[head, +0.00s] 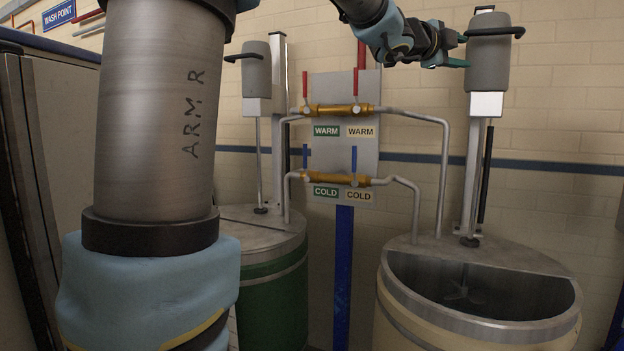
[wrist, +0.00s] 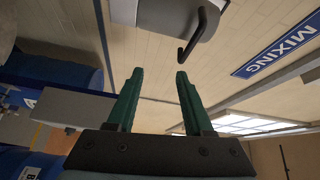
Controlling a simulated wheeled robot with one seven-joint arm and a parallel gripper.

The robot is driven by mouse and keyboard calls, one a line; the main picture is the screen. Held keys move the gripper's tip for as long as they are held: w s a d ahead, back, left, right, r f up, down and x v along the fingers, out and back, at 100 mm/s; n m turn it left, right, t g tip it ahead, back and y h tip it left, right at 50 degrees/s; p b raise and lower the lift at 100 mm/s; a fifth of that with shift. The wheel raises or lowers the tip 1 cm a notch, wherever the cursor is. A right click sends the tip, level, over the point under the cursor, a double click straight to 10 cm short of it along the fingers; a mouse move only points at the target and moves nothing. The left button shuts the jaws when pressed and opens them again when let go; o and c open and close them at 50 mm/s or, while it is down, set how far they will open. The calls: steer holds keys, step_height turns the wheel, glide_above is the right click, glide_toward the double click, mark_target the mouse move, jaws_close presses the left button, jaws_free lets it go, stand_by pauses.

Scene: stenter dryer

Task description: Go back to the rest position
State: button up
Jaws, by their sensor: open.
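My gripper (head: 465,51) is at the upper right in the head view, at the left side of the grey mixer head (head: 489,62) over the right drum. Its green fingers are apart with nothing between them. In the wrist view my gripper (wrist: 159,73) also shows open and empty. There, the mixer's bent black handle (wrist: 203,32) ends close to the right fingertip; I cannot tell whether they touch. My arm comes in from the top of the head view.
The right drum (head: 478,320) is partly open, with a stirrer inside. A green drum (head: 273,300) with another mixer (head: 257,70) stands left of it. Between them is a wall panel (head: 345,140) with brass valves and pipes. My large arm link hides the left part.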

steer(key=w+a+f+n+y, duration=0.3)
steer(key=a+f+n+y, duration=0.4)
steer(key=a+f, duration=0.55)
steer(key=w+a+f+n+y, duration=0.4)
steer(key=a+f+n, duration=0.5)
steer(key=f, duration=0.6)
steer(key=s+a+f+n+g+y, duration=0.2)
steer(key=s+a+f+n+g, duration=0.2)
steer(key=s+a+f, duration=0.4)
steer(key=s+a+f+n+g+y, duration=0.2)
steer(key=s+a+f+n+g, duration=0.2)
steer(key=s+f, duration=0.9)
steer(key=s+a+n, duration=0.2)
steer(key=a, duration=0.2)
steer(key=shift+s+f+g, duration=0.2)
steer(key=shift+s+g, duration=0.05)
steer(key=shift+g, duration=0.15)
steer(key=shift+a, duration=0.1)
